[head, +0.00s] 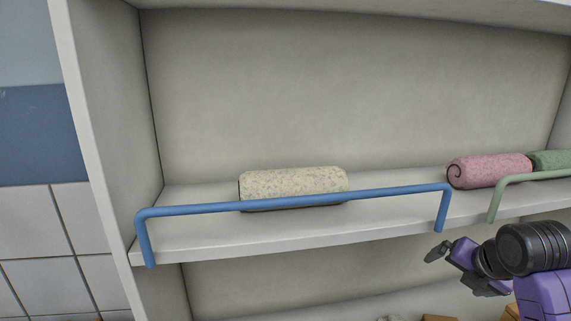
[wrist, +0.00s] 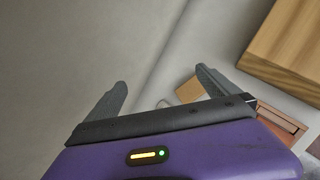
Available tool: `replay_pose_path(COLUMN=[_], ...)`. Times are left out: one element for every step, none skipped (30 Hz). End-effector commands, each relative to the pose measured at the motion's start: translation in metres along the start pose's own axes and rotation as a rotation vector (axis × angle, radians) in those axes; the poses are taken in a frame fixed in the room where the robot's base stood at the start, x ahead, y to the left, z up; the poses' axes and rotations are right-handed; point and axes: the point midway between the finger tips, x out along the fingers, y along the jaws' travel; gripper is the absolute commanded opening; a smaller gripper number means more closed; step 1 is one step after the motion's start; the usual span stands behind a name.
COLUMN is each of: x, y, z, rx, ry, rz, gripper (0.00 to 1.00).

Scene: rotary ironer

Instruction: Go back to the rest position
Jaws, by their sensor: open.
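My gripper (head: 437,250) is at the lower right of the head view, in front of the shelf and just below the right end of the blue rail. In the wrist view its two grey fingers (wrist: 160,92) stand wide apart with nothing between them. A cream speckled rolled towel (head: 293,184) lies on the shelf board (head: 240,240) behind the blue rail (head: 290,200). My gripper is apart from the towel, to its lower right.
A pink roll (head: 490,170) and a green roll (head: 550,160) lie further right behind a green rail (head: 530,177). The shelf's left side wall (head: 100,110) stands at the left. Wooden boxes (wrist: 290,50) show at the wrist view's right. The lower compartment is partly visible.

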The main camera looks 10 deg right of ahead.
Motion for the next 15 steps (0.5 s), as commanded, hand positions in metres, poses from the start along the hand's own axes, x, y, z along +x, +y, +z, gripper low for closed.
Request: replay_pose_path(x=[-0.002, -0.003, -0.004, -0.004, -0.005, -0.006, -0.006, -0.007, -0.009, -0.010, -0.012, -0.014, -0.016, -0.018, -0.022], y=[0.008, 0.011, 0.017, 0.022, 0.026, 0.033, 0.038, 0.042, 0.046, 0.050, 0.053, 0.056, 0.058, 0.059, 0.059], z=[0.010, 0.015, 0.019, 0.021, 0.023, 0.022, 0.020, 0.017, 0.013, 0.008, 0.003, -0.006, -0.013, -0.020, -0.030], rx=[0.102, 0.168, 0.260, 0.332, 0.406, 0.510, 0.588, 0.668, 0.774, 0.854, 0.932, 1.039, 1.115, 1.189, 1.280], ry=[-0.052, -0.079, -0.112, -0.133, -0.151, -0.170, -0.178, -0.185, -0.190, -0.187, -0.182, -0.171, -0.159, -0.147, -0.126], rz=[0.046, 0.076, 0.121, 0.158, 0.198, 0.257, 0.301, 0.347, 0.410, 0.457, 0.504, 0.566, 0.612, 0.655, 0.710], gripper=[0.99, 0.99, 0.99, 0.99, 0.99, 0.99, 0.99, 0.99, 0.99, 0.99, 0.99, 0.99, 0.99, 0.99, 0.99])
